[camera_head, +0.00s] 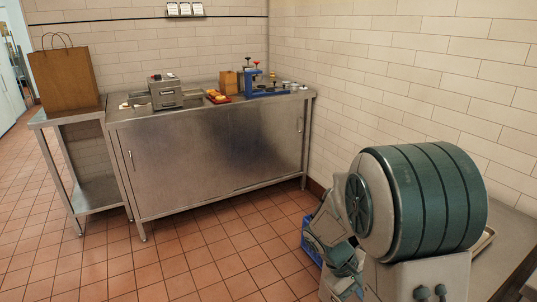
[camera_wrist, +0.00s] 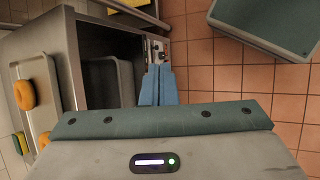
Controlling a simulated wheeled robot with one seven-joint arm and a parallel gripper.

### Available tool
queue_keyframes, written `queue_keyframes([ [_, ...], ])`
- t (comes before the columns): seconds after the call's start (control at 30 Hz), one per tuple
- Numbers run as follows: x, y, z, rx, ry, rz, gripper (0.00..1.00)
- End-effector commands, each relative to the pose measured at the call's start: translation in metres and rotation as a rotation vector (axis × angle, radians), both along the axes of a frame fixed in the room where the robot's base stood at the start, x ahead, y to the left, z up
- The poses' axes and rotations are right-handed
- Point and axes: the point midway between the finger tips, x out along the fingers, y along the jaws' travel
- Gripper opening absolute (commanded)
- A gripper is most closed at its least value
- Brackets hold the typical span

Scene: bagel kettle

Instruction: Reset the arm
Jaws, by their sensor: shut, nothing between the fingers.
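My gripper (camera_wrist: 158,75) shows in the wrist view with its two blue-grey fingers together and nothing between them. The fingers are beside an open, dark space and a steel pan (camera_wrist: 98,75). Tiled floor shows beyond them. In the head view my arm is folded at the lower right, and I cannot make out the gripper there.
An orange bagel (camera_wrist: 24,95) lies left of the pan. A paper bag (camera_head: 64,78) stands left. The middle floor is clear.

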Motion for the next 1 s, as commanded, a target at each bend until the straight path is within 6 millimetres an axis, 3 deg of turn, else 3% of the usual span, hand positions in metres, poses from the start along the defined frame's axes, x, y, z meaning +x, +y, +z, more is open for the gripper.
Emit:
queue_keyframes([
  [0.03,-0.007,0.004,0.027,0.042,-0.042,-0.032,0.0],
  [0.1,-0.017,0.011,0.049,0.098,-0.092,-0.074,0.0],
  [0.6,-0.081,0.061,0.192,0.468,-0.459,-0.309,0.0],
  [0.8,-0.096,0.075,0.221,0.552,-0.553,-0.352,0.0],
  [1.0,-0.1,0.079,0.225,0.575,-0.575,-0.364,0.0],
])
